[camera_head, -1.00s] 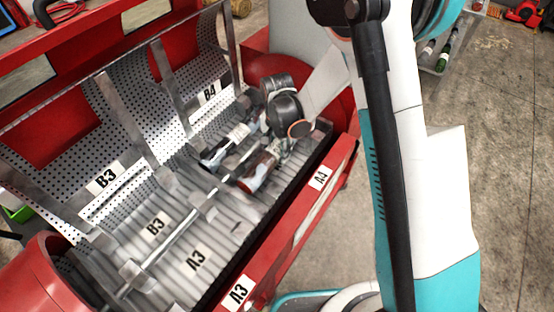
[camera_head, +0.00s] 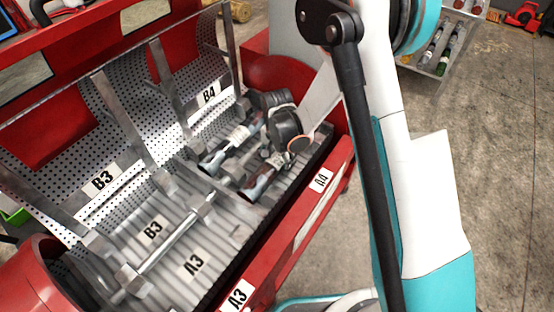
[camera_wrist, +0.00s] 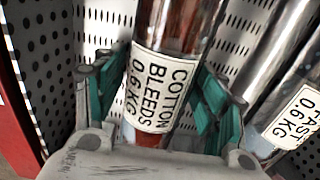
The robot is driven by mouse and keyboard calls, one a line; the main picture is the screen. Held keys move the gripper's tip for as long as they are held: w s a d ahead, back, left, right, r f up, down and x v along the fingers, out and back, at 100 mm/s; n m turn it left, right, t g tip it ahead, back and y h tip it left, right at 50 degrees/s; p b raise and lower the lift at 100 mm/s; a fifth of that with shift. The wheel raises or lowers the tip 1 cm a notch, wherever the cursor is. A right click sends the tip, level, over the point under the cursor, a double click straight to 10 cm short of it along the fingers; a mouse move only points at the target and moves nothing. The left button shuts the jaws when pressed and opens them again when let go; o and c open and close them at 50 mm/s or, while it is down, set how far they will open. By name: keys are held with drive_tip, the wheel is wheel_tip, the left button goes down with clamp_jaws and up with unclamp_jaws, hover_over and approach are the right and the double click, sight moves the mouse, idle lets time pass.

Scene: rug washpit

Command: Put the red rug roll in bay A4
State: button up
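The red rug roll (camera_head: 262,178), a clear sleeve with red content, is at the front row of the rack, behind the A4 label (camera_head: 321,180). Its white label reads COTTON BLEEDS 0.6 KG in the wrist view (camera_wrist: 162,92). My gripper (camera_wrist: 160,75) has its teal fingers close against both sides of it and looks shut on it. In the head view my gripper (camera_head: 285,140) hides the roll's far end. I cannot tell whether the roll rests fully on the ribbed floor of bay A4.
Another roll (camera_head: 232,140) lies close beside it, toward B4; its label ends in FAST 0.6 KG in the wrist view (camera_wrist: 295,118). Metal dividers (camera_head: 205,205) separate the bays. Bay A3 (camera_head: 195,265) looks empty. A bottle shelf (camera_head: 440,50) stands at the back right.

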wheel_tip(320, 180, up, 13)
drive_tip(key=p, duration=0.5)
wheel_tip(320, 180, up, 17)
drive_tip(key=n+t, duration=0.3)
hover_over(278, 156)
drive_tip(key=s+d, duration=0.7)
drive_tip(key=d, duration=0.2)
drive_tip(key=s+d+r+n+t, duration=0.2)
drive_tip(key=s+d+r, duration=0.1)
drive_tip(key=s, duration=0.3)
drive_tip(key=s+d+r+n+t, duration=0.2)
drive_tip(key=s+d+r, duration=0.1)
drive_tip(key=s, duration=0.4)
drive_tip(key=shift+s+d+n, duration=0.3)
drive_tip(key=shift+d, duration=0.3)
